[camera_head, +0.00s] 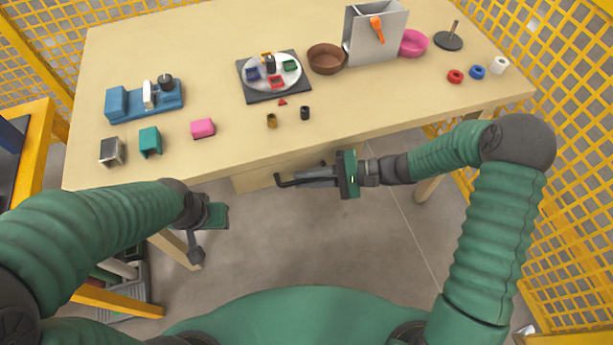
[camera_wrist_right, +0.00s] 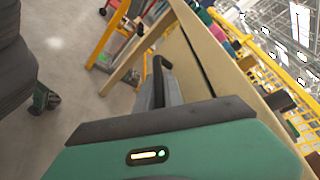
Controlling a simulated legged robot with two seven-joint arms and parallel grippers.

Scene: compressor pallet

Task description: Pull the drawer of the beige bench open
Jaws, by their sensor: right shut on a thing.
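The beige bench (camera_head: 215,60) fills the upper head view. Its drawer front (camera_head: 250,182) shows below the front edge, partly hidden by my right gripper. The dark bar handle (camera_wrist_right: 160,66) stands off the drawer front (camera_wrist_right: 200,62) in the right wrist view. My right gripper (camera_head: 298,178) reaches in from the right, below the bench edge, and is shut on the handle. A dark gap runs between drawer front and bench top; I cannot tell how far out the drawer is. My left gripper (camera_head: 208,228) hangs by the bench's front left, away from the drawer; its jaws are unclear.
On the bench stand a blue fixture (camera_head: 145,102), a plate on a dark mat (camera_head: 258,95), a brown bowl (camera_head: 325,60), a grey holder (camera_head: 374,42) and small parts. Yellow mesh fences (camera_head: 560,235) flank the bench. The floor before the drawer is clear.

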